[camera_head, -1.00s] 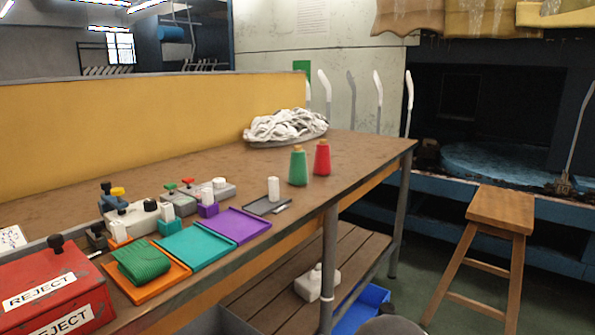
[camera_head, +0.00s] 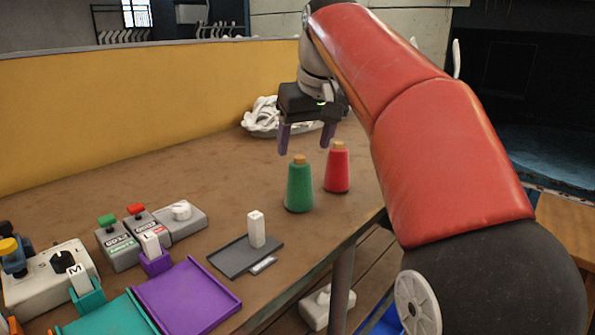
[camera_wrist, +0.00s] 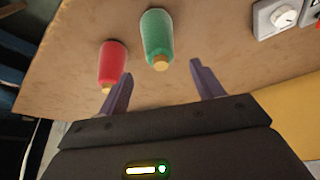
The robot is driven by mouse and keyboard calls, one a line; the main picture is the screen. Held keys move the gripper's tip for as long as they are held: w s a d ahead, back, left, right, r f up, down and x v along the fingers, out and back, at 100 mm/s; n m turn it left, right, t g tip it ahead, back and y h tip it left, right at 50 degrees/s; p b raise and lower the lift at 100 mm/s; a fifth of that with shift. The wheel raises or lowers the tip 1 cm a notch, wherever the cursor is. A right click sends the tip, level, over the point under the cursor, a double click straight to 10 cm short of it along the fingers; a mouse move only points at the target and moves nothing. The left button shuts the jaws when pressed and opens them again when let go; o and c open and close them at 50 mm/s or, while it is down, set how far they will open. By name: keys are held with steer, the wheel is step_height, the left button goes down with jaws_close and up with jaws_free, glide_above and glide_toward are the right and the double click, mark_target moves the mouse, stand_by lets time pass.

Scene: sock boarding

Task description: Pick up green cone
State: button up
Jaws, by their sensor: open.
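The green cone (camera_head: 299,188) stands upright on the brown table, a spool shape with a tan top. The red cone (camera_head: 338,168) stands just right of it and a little farther back. My gripper (camera_head: 306,141) is open and empty above and behind the cones, its purple fingers apart and pointing down. In the wrist view the green cone (camera_wrist: 156,36) shows beyond my gripper (camera_wrist: 160,88), between the directions of the two fingers. The red cone (camera_wrist: 112,64) lies left of it there, close to the left fingertip. Neither finger appears to touch a cone.
A dark tray (camera_head: 238,262) with a white block (camera_head: 256,230) lies left of the green cone, near the front edge. Purple (camera_head: 190,298) and teal (camera_head: 108,318) trays and control boxes (camera_head: 118,240) are farther left. A white bundle (camera_head: 262,116) lies behind. The table's middle is clear.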

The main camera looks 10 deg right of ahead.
mark_target(300, 157)
steer(key=shift+w+f, duration=0.1)
steer(key=shift+w, duration=0.25)
steer(key=b+x, duration=0.1)
steer(key=x, duration=0.6)
steer(key=shift+s+f+b, duration=0.1)
steer(key=shift+b, duration=0.2)
steer(key=c, duration=1.1)
step_height(300, 157, up, 10)
steer(key=p, duration=0.3)
